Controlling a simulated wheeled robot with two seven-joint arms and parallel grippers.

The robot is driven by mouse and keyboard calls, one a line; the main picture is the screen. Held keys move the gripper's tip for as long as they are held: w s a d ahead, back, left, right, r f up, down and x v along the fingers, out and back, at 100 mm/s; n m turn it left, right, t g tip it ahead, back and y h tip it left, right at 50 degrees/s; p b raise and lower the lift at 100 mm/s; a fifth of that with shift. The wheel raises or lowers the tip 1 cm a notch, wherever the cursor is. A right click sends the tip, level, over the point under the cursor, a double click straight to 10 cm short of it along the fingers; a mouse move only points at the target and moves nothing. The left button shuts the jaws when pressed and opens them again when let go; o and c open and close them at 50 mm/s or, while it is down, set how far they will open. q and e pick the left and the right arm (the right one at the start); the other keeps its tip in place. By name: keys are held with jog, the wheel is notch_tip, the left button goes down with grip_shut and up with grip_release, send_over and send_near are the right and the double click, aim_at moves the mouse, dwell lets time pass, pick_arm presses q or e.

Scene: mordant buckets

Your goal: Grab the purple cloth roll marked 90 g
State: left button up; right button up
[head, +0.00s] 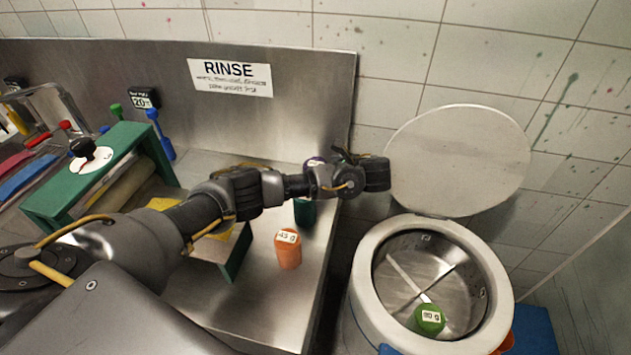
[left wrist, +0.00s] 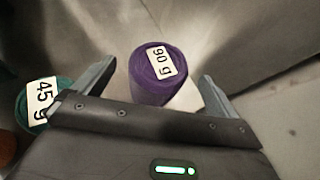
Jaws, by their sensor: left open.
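The purple cloth roll (left wrist: 152,91), with a white 90 g label on its end, shows in the left wrist view between the spread fingers of my left gripper (left wrist: 158,72). A gap shows on each side, so the gripper is open and not closed on it. In the head view my left gripper (head: 362,172) is over the right end of the steel counter; my arm hides most of the purple roll there, with only a small purple patch (head: 314,160) showing behind the wrist. My right gripper is in neither view.
A teal roll marked 45 g (left wrist: 38,103) stands close beside the left finger. An orange 45 g roll (head: 288,252) stands on the steel counter (head: 270,310). A round drum (head: 365,290) with raised lid (head: 460,160) holds a green roll (head: 429,319). A green-framed device (head: 110,165) stands left.

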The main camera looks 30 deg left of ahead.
pick_arm(q)
jog(key=p+x, duration=0.2)
jog(key=x, duration=0.2)
jog(key=shift+c, duration=0.7)
jog(key=c, duration=1.1)
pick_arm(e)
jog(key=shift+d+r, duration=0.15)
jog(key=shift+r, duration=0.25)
